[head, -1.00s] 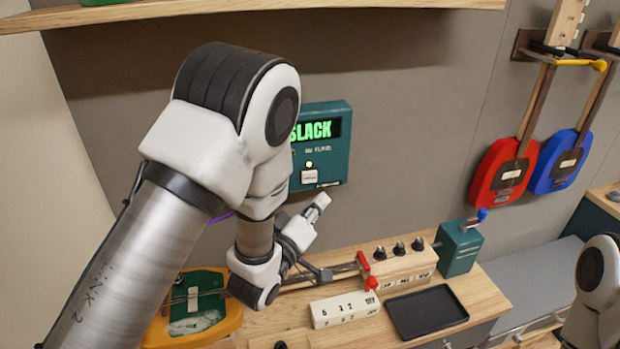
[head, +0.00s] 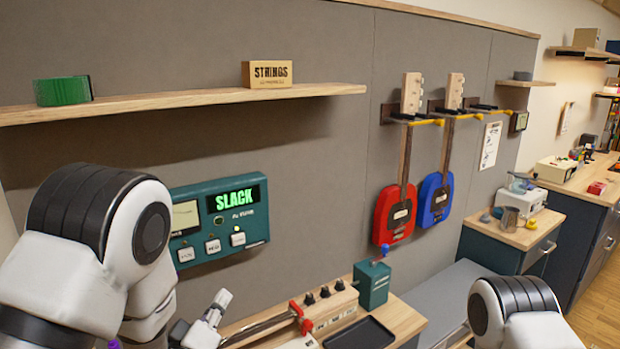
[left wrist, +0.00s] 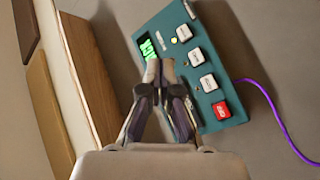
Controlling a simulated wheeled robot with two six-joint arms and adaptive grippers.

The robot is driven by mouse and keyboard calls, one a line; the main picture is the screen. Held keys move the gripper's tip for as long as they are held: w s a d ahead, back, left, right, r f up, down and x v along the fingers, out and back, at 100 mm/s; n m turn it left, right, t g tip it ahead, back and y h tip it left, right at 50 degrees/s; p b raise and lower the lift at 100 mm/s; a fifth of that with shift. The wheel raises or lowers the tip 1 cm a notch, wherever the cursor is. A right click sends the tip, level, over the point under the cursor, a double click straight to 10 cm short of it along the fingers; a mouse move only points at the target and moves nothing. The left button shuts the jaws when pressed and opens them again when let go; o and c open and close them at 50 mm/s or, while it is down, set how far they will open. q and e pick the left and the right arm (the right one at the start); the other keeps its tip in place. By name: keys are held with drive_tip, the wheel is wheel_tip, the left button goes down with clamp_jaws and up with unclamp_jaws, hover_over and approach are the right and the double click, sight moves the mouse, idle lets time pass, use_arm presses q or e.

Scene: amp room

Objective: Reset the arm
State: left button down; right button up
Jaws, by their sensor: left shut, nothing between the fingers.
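My left arm (head: 95,240) comes in at the lower left of the head view, in front of the wall. Its gripper (head: 218,302) shows small at the bottom, below the teal SLACK panel (head: 262,222). In the left wrist view the gripper (left wrist: 159,68) has its dark fingers brought together at the tips, with nothing between them. The panel (left wrist: 215,118) lies beyond the fingers there, with white buttons and a red one. Whether the fingers touch it cannot be told. My right arm (head: 520,312) shows only a white joint at the bottom right; its gripper is out of view.
A wooden shelf (head: 180,103) holds a green roll and a STRINGS box. Red (head: 394,215) and blue (head: 436,200) guitars hang on the wall. A workbench (head: 400,315) holds a knob box, a dark tray (head: 360,334) and a teal crank box (head: 371,285). A purple cable (left wrist: 275,110) leaves the panel.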

use_arm(q)
drive_tip(key=s+a+f+m+g+y, duration=0.1)
drive_tip(key=s+f+g, duration=0.1)
drive_tip(key=f, duration=0.6)
drive_tip(key=s+a+f+g+y+b, duration=0.1)
drive_tip(key=s+a+f+g, duration=0.1)
drive_tip(key=f, duration=0.5)
drive_tip(key=s+a+f+m+g+y, duration=0.1)
drive_tip(key=s+f+g, duration=0.3)
drive_tip(key=f, duration=0.4)
drive_tip(key=shift+s+a+f+m+b, duration=0.35)
drive_tip(key=shift+s+a, duration=0.1)
drive_tip(key=shift+s, duration=0.2)
drive_tip(key=s+a+f+m+g, duration=0.1)
drive_tip(key=s+f+g, duration=0.2)
drive_tip(key=s, duration=0.4)
drive_tip(key=s+a+f+m+g+b, duration=0.1)
drive_tip(key=s+f+m+g, duration=0.1)
drive_tip(key=s+f+g, duration=0.2)
drive_tip(key=s+a+f+m+g+y, duration=0.1)
drive_tip(key=s+f+g, duration=0.2)
drive_tip(key=s+f, duration=0.4)
drive_tip(key=s, duration=0.5)
drive_tip(key=shift+s+f+g, duration=0.15)
drive_tip(key=shift+f+g, duration=0.1)
drive_tip(key=shift+g, duration=0.05)
use_arm(e)
wheel_tip(320, 180, down, 4)
drive_tip(key=shift+w+r, duration=0.15)
drive_tip(key=shift+r, duration=0.1)
